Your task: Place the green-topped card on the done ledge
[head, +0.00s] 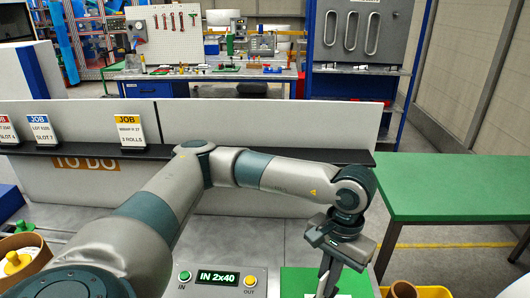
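No green-topped card is clearly visible in the head view. Three job cards stand upright on the black ledge (85,151), whose front carries a "TO DO" sign (85,164): a red-topped card (6,131) cut by the left edge, a blue-topped card (41,130) and an orange-topped card (129,130). No ledge marked done is in view. My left arm reaches across the middle, and its gripper (329,284) points down over a green patch on the table. Its fingers run to the bottom edge, and their opening is unclear. My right gripper is not in view.
A control box with a lit display (218,278), a green button (184,276) and a yellow button (250,281) sits front centre. A green-topped table (450,188) stands at right.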

